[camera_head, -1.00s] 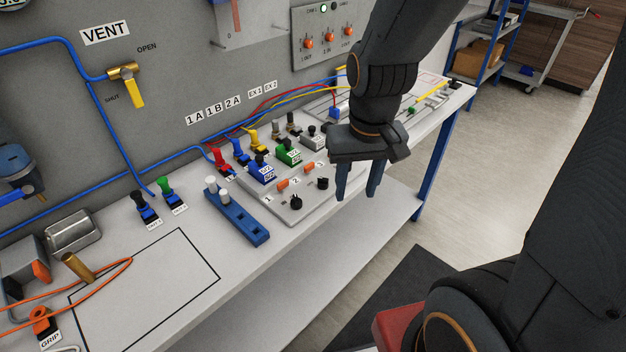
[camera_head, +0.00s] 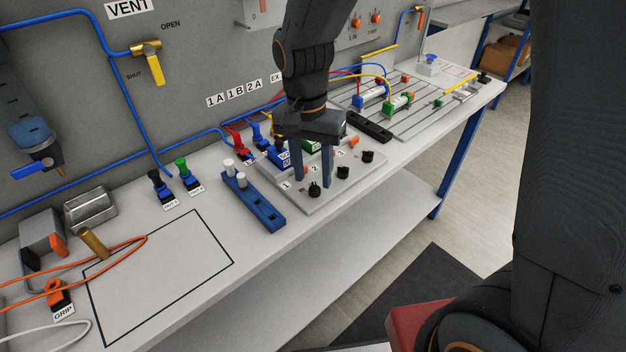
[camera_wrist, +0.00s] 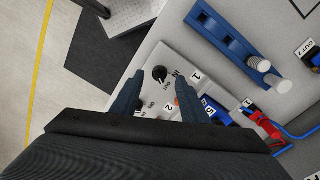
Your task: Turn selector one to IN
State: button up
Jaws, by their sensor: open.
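Selector one is a black knob (camera_head: 314,190) on the pale selector plate (camera_head: 350,185), by the label 1. Two more black knobs, selector two (camera_head: 343,172) and selector three (camera_head: 367,157), stand to the right.
A blue rack with white pegs (camera_head: 252,202) lies left of the plate. Blue and green valve blocks (camera_head: 279,157) sit close behind my gripper. An orange button (camera_head: 354,140) is beside label 3. The outlined bench area (camera_head: 160,275) at left is clear.

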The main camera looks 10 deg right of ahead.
aim_at(315, 186)
jog(key=shift+s+d+f, duration=0.1)
jog(key=shift+f, duration=1.45)
grip_shut()
jog(key=shift+p, duration=0.35)
jog(key=n+p, duration=0.2)
jog(key=n, duration=0.3)
jog(key=shift+s+r+n+p, duration=0.1)
jog(key=shift+n+p, duration=0.2)
jog(key=shift+n, duration=0.1)
jog(key=n+p, duration=0.2)
jog(key=n, duration=0.4)
jog(key=shift+d+t, duration=0.1)
jog(key=shift+t, duration=0.3)
